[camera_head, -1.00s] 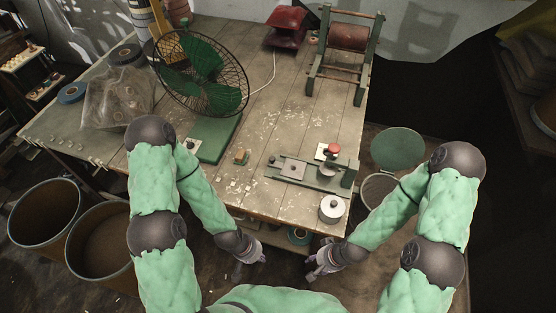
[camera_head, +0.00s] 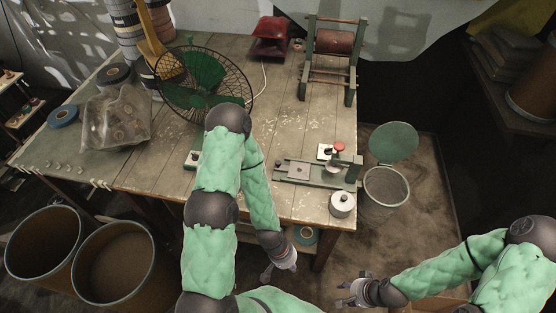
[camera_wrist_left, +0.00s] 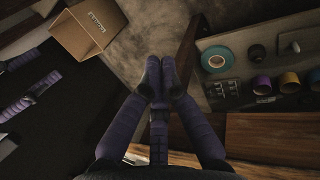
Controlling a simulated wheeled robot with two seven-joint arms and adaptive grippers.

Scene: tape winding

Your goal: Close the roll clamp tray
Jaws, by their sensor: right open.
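A green clamp fixture (camera_head: 330,180) with a flat metal plate (camera_head: 299,171) lies on the table near its front right corner; I cannot tell for sure that it is the roll clamp tray. Below the table edge, a grey shelf or tray holds a teal tape roll (camera_head: 305,234). In the left wrist view this grey surface (camera_wrist_left: 225,42) also bears purple and yellow rolls. My left gripper (camera_head: 270,274) hangs in front of the table, its fingertips together and empty in the wrist view (camera_wrist_left: 160,66). My right gripper (camera_head: 342,294) is open and empty, lower right.
A round metal piece (camera_head: 342,204) stands at the table corner. Two large drums (camera_head: 118,262) stand front left. A cardboard box (camera_wrist_left: 90,27) is on the floor. A fan (camera_head: 205,85) stands on the table.

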